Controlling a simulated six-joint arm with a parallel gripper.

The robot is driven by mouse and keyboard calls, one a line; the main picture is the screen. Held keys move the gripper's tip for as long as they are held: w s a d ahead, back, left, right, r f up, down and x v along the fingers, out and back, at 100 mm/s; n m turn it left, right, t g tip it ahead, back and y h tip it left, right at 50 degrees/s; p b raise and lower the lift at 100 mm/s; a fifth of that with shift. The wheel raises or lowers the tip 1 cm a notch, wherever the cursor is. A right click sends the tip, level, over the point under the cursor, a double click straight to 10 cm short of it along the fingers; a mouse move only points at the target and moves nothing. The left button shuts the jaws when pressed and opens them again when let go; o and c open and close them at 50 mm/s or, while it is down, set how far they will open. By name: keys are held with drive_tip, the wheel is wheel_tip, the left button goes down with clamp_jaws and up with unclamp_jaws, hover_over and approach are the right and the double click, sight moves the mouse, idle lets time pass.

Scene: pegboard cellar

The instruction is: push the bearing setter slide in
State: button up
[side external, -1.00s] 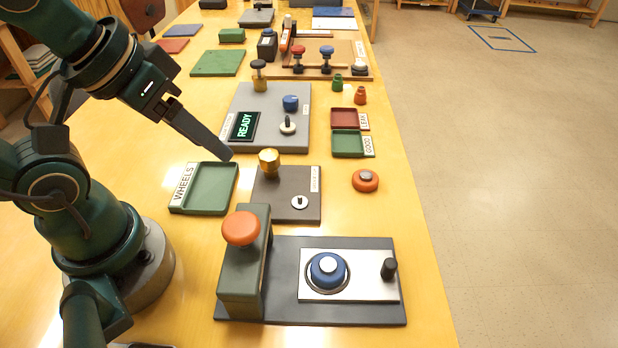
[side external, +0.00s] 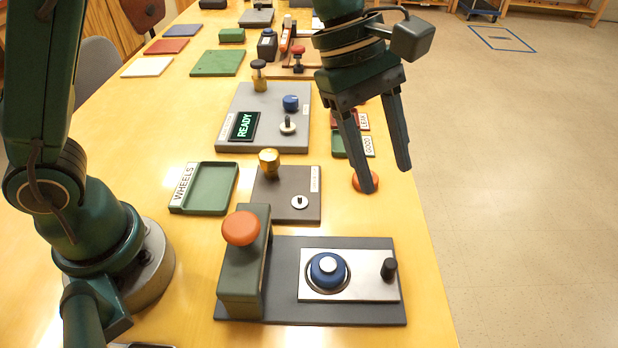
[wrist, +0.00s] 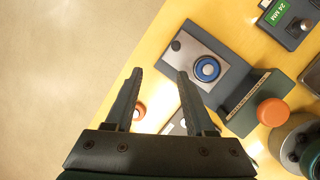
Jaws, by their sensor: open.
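The bearing setter's dark base (side external: 350,312) lies at the front of the table. Its green press housing (side external: 240,283) with an orange knob (side external: 240,228) stands at the base's left end. The silver slide plate (side external: 375,289) sits right of the housing, apart from it. It carries a blue wheel (side external: 328,268) and an upright black handle knob (side external: 389,267). In the wrist view the slide (wrist: 197,50) is beyond my fingertips. My gripper (side external: 388,179) is open and empty, pointing down, above and behind the base's right part. It also shows in the wrist view (wrist: 160,72).
Behind the setter are a brown fixture (side external: 285,205) with a brass knob, a green WHEELS tray (side external: 232,190) and an orange wheel (side external: 360,186) partly hidden by my finger. The table's right edge is close to the setter; floor lies beyond.

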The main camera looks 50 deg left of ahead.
sight(391, 262)
drive_tip(key=d+f, duration=0.1)
drive_tip(key=f, duration=0.3)
drive_tip(key=s+d+f+g, duration=0.1)
drive_tip(key=d+f, duration=0.1)
drive_tip(key=f, duration=0.2)
drive_tip(key=s+d+f+g, duration=0.1)
drive_tip(key=d+f, duration=0.1)
drive_tip(key=f, duration=0.2)
drive_tip(key=shift+d+y, duration=0.2)
drive_tip(key=shift+y, duration=0.1)
clamp_jaws()
drive_tip(key=shift+r, duration=0.1)
idle(0.8)
